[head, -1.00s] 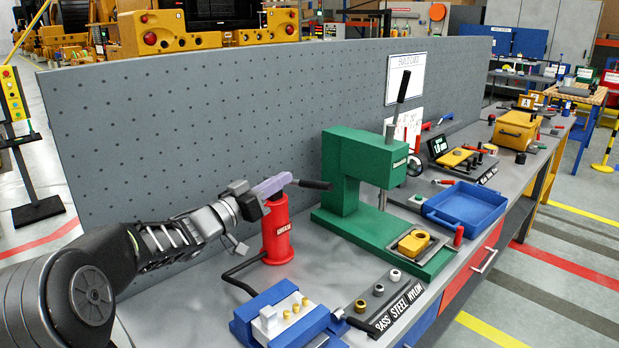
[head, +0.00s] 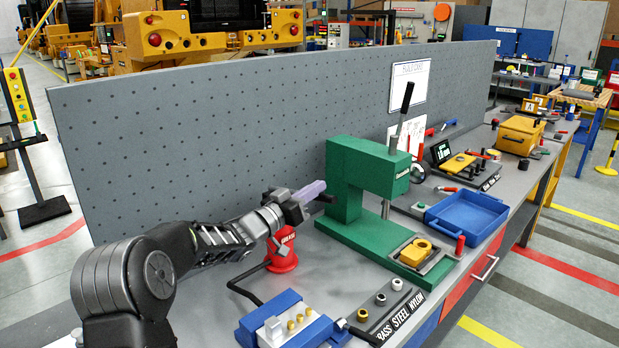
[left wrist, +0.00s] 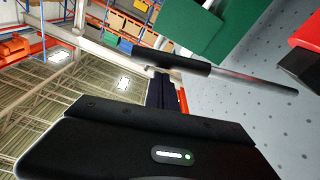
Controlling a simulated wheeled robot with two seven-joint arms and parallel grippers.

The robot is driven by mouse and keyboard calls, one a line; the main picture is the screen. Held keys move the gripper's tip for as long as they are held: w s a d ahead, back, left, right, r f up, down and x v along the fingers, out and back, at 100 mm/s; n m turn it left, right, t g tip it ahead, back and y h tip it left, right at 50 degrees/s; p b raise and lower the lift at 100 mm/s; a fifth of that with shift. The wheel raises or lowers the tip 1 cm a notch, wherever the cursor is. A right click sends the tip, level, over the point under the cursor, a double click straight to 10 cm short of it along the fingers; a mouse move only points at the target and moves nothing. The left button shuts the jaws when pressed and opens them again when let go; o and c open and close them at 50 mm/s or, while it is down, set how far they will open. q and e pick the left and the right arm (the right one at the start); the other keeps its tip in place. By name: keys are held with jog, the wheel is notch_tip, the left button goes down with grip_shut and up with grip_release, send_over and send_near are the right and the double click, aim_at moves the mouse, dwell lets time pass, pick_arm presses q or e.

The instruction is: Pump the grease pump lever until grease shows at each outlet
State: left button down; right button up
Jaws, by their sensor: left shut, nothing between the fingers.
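The red grease pump (head: 284,262) stands on the bench in the head view, its upper part mostly hidden behind my left arm. Its black lever grip (head: 328,198) shows just beyond my left gripper (head: 316,188). In the left wrist view the lever grip (left wrist: 172,61) lies across the shut fingertips, with its thin rod (left wrist: 250,80) running right. I cannot tell whether they touch. The left gripper is shut and empty. A black hose (head: 243,296) runs from the pump to a blue block (head: 249,329) with several brass-coloured outlets (head: 300,318); grease cannot be made out. My right gripper is out of view.
A green press (head: 345,190) stands close right of the left gripper. A grey pegboard (head: 180,150) rises behind the bench. A rack of sample rings (head: 380,299), a blue tray (head: 462,232) and a yellow box (head: 520,135) lie further right.

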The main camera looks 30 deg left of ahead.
pick_arm(q)
jog(key=shift+s+f, duration=0.1)
jog(key=shift+f, duration=0.3)
